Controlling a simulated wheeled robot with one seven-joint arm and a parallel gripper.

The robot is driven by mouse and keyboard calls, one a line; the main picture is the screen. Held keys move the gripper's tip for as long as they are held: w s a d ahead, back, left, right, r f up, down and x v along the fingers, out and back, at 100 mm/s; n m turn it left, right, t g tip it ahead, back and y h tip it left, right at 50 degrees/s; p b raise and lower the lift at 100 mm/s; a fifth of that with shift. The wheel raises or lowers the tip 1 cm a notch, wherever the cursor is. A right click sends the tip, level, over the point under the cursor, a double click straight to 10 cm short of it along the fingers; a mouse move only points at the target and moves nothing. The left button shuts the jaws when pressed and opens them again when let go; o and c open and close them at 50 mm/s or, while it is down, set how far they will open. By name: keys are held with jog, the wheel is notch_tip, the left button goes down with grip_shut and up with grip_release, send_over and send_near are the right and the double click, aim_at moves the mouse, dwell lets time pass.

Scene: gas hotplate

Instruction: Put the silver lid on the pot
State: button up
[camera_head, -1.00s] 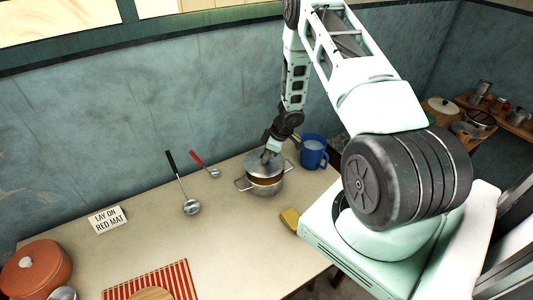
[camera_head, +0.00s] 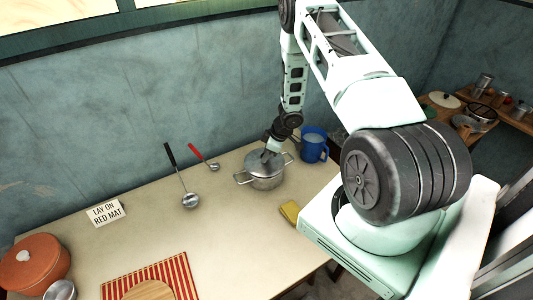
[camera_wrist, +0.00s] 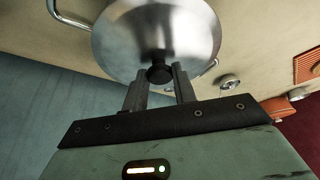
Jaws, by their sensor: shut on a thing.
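The silver lid (camera_head: 262,157) sits on top of the silver pot (camera_head: 264,178) near the back of the table. In the head view the lid looks level on the pot's rim, with no clear gap. My gripper (camera_head: 269,153) comes down from above and is shut on the lid's knob. In the wrist view the lid (camera_wrist: 150,35) fills the top middle, and its black knob (camera_wrist: 159,73) is between the fingers of my gripper (camera_wrist: 160,80). The pot's handles (camera_wrist: 65,12) stick out past the lid. The pot's inside is hidden.
A blue mug (camera_head: 313,146) stands close to the right of the pot. A ladle (camera_head: 188,198) and a red-handled spoon (camera_head: 205,158) lie to the left. A yellow sponge (camera_head: 290,212) is near the right edge. An orange pot (camera_head: 38,265) and a striped red mat (camera_head: 178,270) are at the front left.

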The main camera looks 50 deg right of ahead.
jog(key=shift+f+b, duration=0.4)
jog(key=shift+f, duration=0.25)
dwell(0.3)
jog(key=o, duration=1.1)
jog(key=v, duration=1.7)
jog(key=shift+a+r+b, duration=0.1)
jog(key=shift+r+b, duration=0.15)
jog(key=shift+b, duration=0.1)
